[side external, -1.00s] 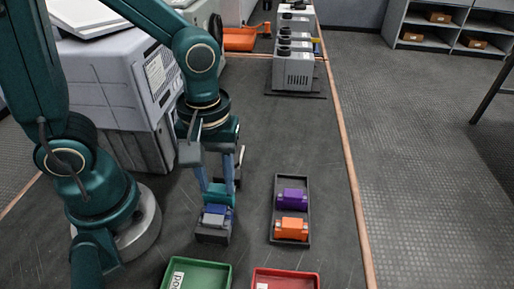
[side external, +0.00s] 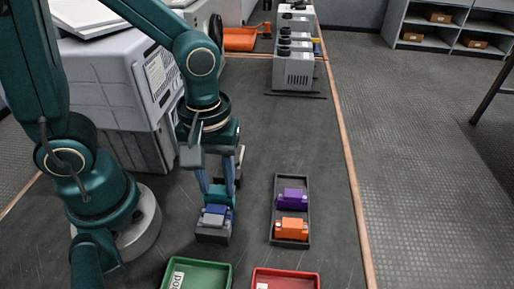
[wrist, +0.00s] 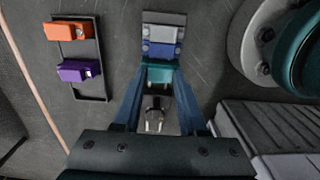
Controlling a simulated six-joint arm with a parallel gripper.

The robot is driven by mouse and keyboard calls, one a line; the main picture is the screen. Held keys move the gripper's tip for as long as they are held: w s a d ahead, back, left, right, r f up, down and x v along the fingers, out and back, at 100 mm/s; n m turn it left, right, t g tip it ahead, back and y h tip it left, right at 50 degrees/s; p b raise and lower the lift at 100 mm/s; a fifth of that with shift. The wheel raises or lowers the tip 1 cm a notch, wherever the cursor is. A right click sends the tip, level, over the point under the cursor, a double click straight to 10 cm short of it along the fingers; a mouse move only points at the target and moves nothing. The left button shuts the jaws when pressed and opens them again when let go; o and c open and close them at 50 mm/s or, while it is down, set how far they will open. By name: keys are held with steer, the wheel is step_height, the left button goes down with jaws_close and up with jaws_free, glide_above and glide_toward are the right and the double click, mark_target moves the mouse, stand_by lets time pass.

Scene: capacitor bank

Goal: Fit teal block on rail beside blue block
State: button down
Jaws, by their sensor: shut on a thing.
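The teal block (wrist: 160,73) is between the fingers of my gripper (wrist: 160,78), which is shut on it. In the side view the teal block (side external: 221,199) sits at the lower ends of the fingers, low over the rail. The blue block (side external: 215,210) is right beside it, with a grey block (side external: 212,220) beyond, toward the near end of the rail (side external: 212,237). In the wrist view the blue block (wrist: 159,50) and grey block (wrist: 160,34) line up with the teal one. Whether the teal block is fully seated is hidden.
A dark tray (side external: 275,238) to the right holds a purple block (side external: 292,198) and an orange block (side external: 291,228). Green (side external: 197,275) and red (side external: 286,277) bins stand in front. A large grey machine (side external: 125,80) is behind my arm.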

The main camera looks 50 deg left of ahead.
steer(key=shift+f, duration=1)
stand_by(1.2)
steer(key=shift+c, duration=1.9)
jaws_free()
steer(key=shift+r, duration=4)
steer(key=shift+w+a+r, duration=0.15)
steer(key=shift+a+r, duration=0.05)
steer(key=shift+r, duration=0.15)
steer(key=a+r+m+t, duration=0.1)
steer(key=m+t, duration=0.1)
steer(key=m, duration=0.1)
steer(key=a+r+m+t, duration=0.1)
steer(key=m, duration=0.2)
steer(key=s+a+r+m+t, duration=0.1)
steer(key=m+t, duration=0.1)
steer(key=m, duration=0.1)
steer(key=shift+s+a+r+t, duration=0.1)
steer(key=shift+a+t, duration=0.2)
steer(key=shift+a, duration=0.05)
